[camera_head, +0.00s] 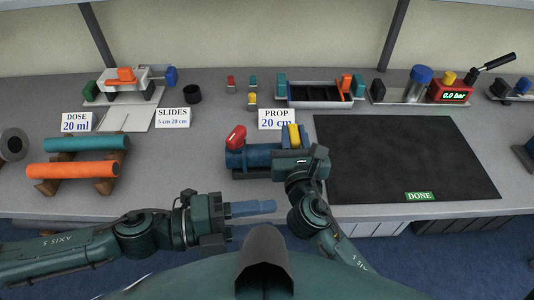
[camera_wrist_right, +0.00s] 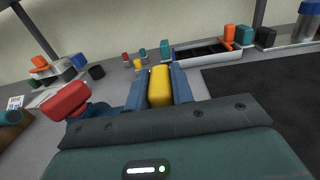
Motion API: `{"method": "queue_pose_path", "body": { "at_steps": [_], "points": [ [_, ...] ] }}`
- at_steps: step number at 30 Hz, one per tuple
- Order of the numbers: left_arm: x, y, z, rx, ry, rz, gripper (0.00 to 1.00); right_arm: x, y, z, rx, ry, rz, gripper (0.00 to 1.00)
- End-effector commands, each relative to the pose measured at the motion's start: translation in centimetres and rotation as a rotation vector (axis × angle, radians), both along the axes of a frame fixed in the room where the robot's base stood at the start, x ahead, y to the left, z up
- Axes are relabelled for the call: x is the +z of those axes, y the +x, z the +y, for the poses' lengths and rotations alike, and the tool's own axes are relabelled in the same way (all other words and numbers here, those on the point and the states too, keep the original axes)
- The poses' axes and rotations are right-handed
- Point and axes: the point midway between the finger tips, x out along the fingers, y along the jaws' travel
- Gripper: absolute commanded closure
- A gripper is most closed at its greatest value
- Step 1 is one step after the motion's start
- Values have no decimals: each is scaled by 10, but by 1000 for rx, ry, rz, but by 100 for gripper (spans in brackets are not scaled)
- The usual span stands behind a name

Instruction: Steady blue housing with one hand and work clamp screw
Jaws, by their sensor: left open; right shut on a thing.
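The blue housing (camera_head: 262,160) lies in a dark cradle near the table's front edge, with a red knob (camera_head: 236,137) at its left end. The red knob also shows in the right wrist view (camera_wrist_right: 67,101). A yellow block-shaped knob (camera_head: 294,134) stands at its right end. My right gripper (camera_wrist_right: 159,88) is shut on the yellow knob, with a blue finger on each side. The gripper hides the housing's right end; I cannot tell which part is the clamp screw. My left gripper (camera_head: 266,221) is open and empty, in front of and below the housing, apart from it.
A black mat (camera_head: 400,155) with a green DONE label fills the right. Orange (camera_head: 75,170) and teal (camera_head: 85,143) pipes lie on a rack at left. A PROP sign (camera_head: 276,119) stands behind the housing. Small coloured blocks and a tray (camera_head: 318,103) are farther back.

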Motion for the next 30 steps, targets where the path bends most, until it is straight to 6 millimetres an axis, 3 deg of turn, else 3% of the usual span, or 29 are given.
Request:
{"method": "queue_pose_path", "body": {
  "at_steps": [1,3,9,12,21,23,26,30],
  "points": [
    [24,-6,-13,-81,-35,-91,53,0,0,0,0,0,0,100],
    [52,-20,-28,-213,-66,-230,53,0,0,0,0,0,0,100],
    [107,-57,-63,-575,-32,-728,53,0,0,0,1,0,0,100],
    [133,-39,-91,-565,-42,-947,53,0,0,0,1,0,0,100],
    [205,32,-144,-276,-178,-1167,53,0,0,0,0,0,0,100],
    [210,48,-153,-279,-159,-1182,53,0,0,0,0,0,0,100],
    [191,62,-158,-411,-47,-1150,53,0,0,0,0,0,0,100],
    [159,79,-147,-597,147,-1048,53,0,0,0,0,0,0,100]
  ]
}}
